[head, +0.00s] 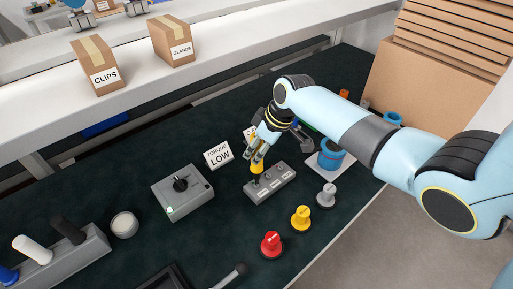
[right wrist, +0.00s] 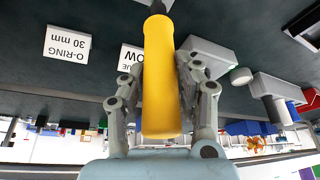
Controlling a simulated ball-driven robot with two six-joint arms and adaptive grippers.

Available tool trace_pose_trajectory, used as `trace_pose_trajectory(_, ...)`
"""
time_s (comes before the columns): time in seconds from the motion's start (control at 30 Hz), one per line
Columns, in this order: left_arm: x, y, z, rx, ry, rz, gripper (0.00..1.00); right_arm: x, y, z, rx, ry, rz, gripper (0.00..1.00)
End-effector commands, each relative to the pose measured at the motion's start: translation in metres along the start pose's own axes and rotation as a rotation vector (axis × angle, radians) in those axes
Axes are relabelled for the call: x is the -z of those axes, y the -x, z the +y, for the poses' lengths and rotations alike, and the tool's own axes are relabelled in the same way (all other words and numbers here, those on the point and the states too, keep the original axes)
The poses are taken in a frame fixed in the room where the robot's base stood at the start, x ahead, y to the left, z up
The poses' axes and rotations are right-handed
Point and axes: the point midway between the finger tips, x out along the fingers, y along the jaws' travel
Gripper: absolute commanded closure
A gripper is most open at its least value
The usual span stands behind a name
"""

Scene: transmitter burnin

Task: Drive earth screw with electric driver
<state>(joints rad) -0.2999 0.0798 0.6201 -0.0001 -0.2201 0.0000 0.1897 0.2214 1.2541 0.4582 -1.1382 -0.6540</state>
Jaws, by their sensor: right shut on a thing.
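My right gripper (head: 261,158) is shut on the yellow electric driver (head: 257,167), which also shows in the right wrist view (right wrist: 160,75) between the two fingers. The driver is held handle up, with its dark shaft (right wrist: 155,7) pointing away from the palm. In the head view its lower end is over the left part of a grey slotted block (head: 272,186); I cannot tell whether it touches. A blue round housing (head: 331,158) stands on a white plate to the right. No earth screw can be made out. My left gripper is not in view.
A grey box with a black knob (head: 172,198) and a "TORQUE LOW" card (head: 218,156) lie left of the block. Red (head: 271,244), yellow (head: 300,218) and grey (head: 326,196) knobs stand along the front edge. Cartons (head: 97,64) sit on the shelf behind.

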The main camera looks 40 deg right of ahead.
Motion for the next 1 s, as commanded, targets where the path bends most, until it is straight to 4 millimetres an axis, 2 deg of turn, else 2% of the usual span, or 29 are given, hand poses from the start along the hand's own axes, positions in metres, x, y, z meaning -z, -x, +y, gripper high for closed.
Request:
trace_pose_trajectory(0.03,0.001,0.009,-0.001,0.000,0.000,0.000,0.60,0.004,0.009,0.001,-0.001,0.001,0.002,1.00)
trace_pose_trajectory(0.53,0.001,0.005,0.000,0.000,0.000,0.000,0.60,0.020,0.044,0.001,-0.004,0.002,0.006,1.00)
trace_pose_trajectory(1.0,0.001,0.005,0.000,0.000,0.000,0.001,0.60,0.022,0.048,0.001,-0.003,0.002,0.005,1.00)
